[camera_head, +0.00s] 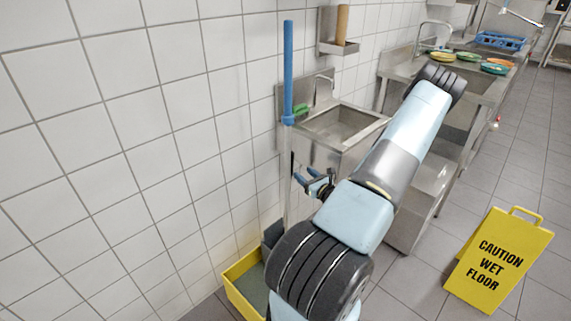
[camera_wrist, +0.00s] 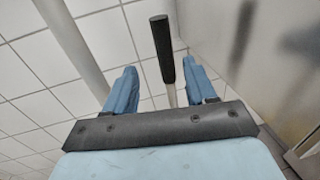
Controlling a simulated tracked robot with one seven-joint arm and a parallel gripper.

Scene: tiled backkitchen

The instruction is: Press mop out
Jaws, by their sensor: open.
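The mop (camera_head: 288,70) stands upright in the yellow mop bucket (camera_head: 238,298) by the tiled wall, its handle blue at the top and pale lower down. Its mop head is hidden. A grey wringer (camera_head: 272,235) sits on the bucket, partly behind my arm. A lever with a black grip (camera_wrist: 162,45) and a metal shaft stands between my gripper's two blue fingers in the wrist view. The lever's grip shows as a thin dark strip in the head view (camera_head: 292,163). My gripper (camera_head: 303,175) is open around the lever, with gaps on both sides. The pale mop pole (camera_wrist: 75,45) passes left of the fingers.
A steel hand sink (camera_head: 345,130) is on the wall just behind my gripper. A steel counter with plates (camera_head: 468,57) and a blue rack (camera_head: 500,41) is farther back. A yellow wet floor sign (camera_head: 497,262) stands at right. The tiled floor between is clear.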

